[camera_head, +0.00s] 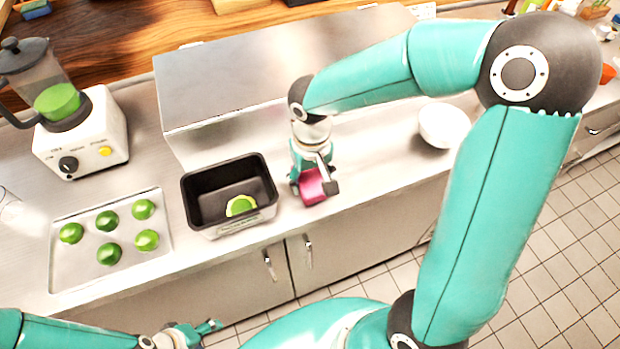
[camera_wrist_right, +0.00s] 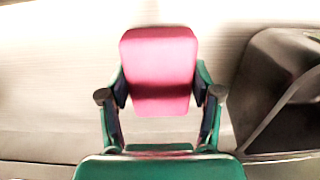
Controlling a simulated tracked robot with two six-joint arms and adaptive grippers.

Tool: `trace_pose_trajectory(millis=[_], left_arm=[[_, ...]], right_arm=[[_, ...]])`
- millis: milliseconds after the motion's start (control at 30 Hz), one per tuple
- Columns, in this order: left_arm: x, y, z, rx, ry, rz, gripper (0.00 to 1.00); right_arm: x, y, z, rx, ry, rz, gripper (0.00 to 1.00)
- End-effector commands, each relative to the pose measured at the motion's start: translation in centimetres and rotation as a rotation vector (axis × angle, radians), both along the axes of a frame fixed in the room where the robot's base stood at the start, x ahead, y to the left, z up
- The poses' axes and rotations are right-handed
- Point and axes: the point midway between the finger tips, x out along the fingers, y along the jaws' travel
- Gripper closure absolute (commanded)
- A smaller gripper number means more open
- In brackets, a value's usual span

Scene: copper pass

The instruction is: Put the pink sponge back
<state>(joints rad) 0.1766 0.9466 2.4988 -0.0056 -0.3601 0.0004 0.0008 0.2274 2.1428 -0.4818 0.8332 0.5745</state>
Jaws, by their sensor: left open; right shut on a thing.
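The pink sponge (camera_head: 313,187) is between the fingers of my right gripper (camera_head: 314,186), low over the steel counter, just right of the black bin. In the right wrist view the sponge (camera_wrist_right: 159,70) shows as a pink block with the fingers of my right gripper (camera_wrist_right: 159,97) shut on its two sides. I cannot tell whether the sponge touches the counter. My left gripper (camera_head: 196,333) is open and empty, low at the bottom of the head view, in front of the cabinets.
The black bin (camera_head: 190,205) holds a cut lime piece (camera_head: 240,205). It also shows in the right wrist view (camera_wrist_right: 262,85). A tray (camera_head: 70,275) with several limes, a blender (camera_head: 85,135) and a white bowl (camera_head: 443,125) stand on the counter. The counter between sponge and bowl is clear.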

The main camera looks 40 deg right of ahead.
Motion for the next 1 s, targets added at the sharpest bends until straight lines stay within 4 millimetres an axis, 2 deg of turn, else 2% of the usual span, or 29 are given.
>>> trace_pose_trajectory(millis=[400, 433, 567, 1000], left_arm=[[0.00, -0.01, -0.46, 0.000, 0.000, 0.000, 0.35], [0.00, 0.00, -0.28, 0.000, 0.000, 0.000, 0.35], [0.00, 0.00, -0.23, 0.000, 0.000, 0.000, 0.35], [0.01, 0.00, 0.12, 0.000, 0.000, 0.000, 0.35]], right_arm=[[-0.02, -0.04, -0.80, 0.000, -0.001, -0.001, 0.69], [-0.02, -0.04, -0.62, 0.000, -0.001, -0.001, 0.32], [-0.03, -0.04, -0.59, 0.000, -0.001, -0.001, 0.11], [0.00, -0.05, -0.07, 0.000, -0.002, -0.001, 0.11]])
